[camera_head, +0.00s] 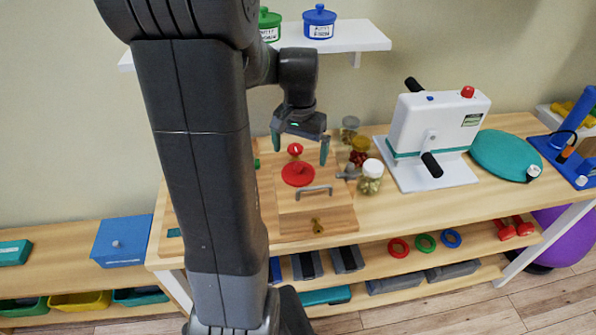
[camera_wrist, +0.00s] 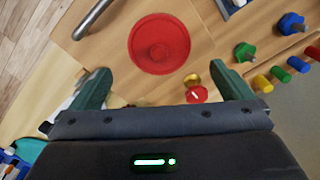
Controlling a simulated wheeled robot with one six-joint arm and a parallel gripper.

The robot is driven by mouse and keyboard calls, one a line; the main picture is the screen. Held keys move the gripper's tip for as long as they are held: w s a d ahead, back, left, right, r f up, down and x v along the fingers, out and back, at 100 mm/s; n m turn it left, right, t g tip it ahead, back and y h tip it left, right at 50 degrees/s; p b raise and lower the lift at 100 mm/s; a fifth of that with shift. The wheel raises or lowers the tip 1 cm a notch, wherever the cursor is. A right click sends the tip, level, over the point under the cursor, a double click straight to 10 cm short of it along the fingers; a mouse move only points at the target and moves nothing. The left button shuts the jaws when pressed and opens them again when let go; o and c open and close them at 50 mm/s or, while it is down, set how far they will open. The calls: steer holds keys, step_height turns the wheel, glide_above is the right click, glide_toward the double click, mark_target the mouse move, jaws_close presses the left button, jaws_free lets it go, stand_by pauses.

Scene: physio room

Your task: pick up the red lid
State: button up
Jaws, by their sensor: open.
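The red lid (camera_head: 297,174) is a round disc with a small raised knob, lying on a wooden board (camera_head: 331,219) on the table. In the wrist view the red lid (camera_wrist: 144,58) shows whole, just beyond my fingertips. My gripper (camera_head: 300,151) is open and empty, above the board and toward the wall side of the lid. A smaller red knob (camera_head: 295,149) appears between the fingers in the head view.
A grey bar handle (camera_head: 314,190) and a brass key-like piece (camera_head: 317,226) are on the board. Several jars (camera_head: 370,177) stand right of it, near a white cranked machine (camera_head: 437,130). Coloured pegs (camera_wrist: 299,64) show at right in the wrist view. A shelf (camera_head: 355,37) hangs above.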

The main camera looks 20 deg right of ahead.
mark_target(299, 165)
step_height(299, 165, down, 5)
steer(key=shift+s+f, duration=0.1)
steer(key=c, duration=0.9)
steer(key=shift+c, duration=0.2)
